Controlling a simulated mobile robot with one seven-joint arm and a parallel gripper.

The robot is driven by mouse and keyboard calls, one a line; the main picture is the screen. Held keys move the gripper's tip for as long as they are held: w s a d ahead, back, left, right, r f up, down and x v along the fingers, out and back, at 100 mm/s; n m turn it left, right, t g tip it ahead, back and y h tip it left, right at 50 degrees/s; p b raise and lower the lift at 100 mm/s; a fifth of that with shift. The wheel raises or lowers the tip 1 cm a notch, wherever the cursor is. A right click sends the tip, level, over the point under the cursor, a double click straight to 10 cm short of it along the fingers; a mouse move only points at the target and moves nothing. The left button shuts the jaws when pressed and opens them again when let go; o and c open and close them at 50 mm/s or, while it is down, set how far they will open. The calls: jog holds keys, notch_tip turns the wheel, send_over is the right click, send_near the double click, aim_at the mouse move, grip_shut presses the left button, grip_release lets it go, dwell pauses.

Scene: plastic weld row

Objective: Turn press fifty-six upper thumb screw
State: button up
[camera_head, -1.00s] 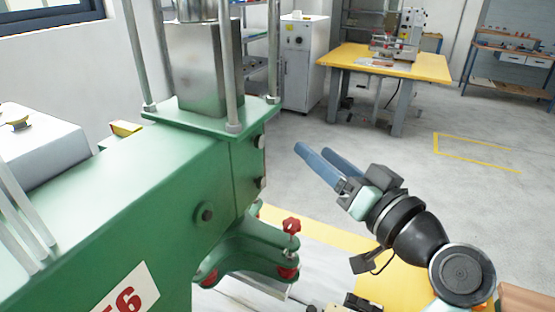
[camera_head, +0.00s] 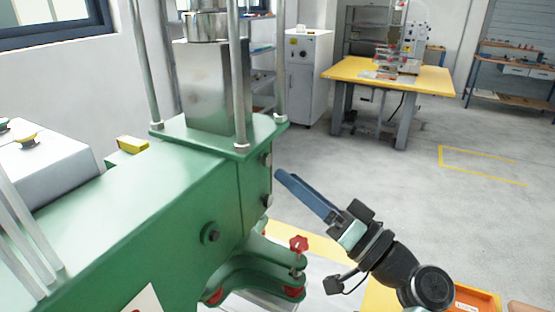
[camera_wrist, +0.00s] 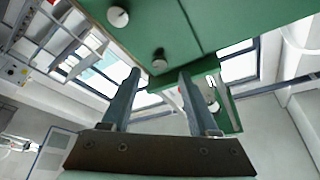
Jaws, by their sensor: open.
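The green press (camera_head: 120,215) fills the left of the head view. A red thumb screw (camera_head: 298,244) stands upright on the upper green arm at the press's front. Lower red knobs (camera_head: 293,292) show beneath it. My gripper (camera_head: 284,180) is open and empty, its blue fingers pointing up and left toward the press body, above the red thumb screw and apart from it. In the wrist view the open fingers (camera_wrist: 158,82) flank a gap in front of the green press (camera_wrist: 190,30); the thumb screw is not clearly visible there.
A yellow-topped bench (camera_head: 390,75) with a machine stands at the back. A white cabinet (camera_head: 306,75) stands behind the press. An orange tray (camera_head: 475,298) lies at the lower right. The grey floor between press and bench is clear.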

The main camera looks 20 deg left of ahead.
aim_at(269, 162)
jog(key=shift+p+x, duration=0.4)
jog(key=shift+x, duration=1.8)
jog(key=shift+c, duration=0.3)
grip_shut()
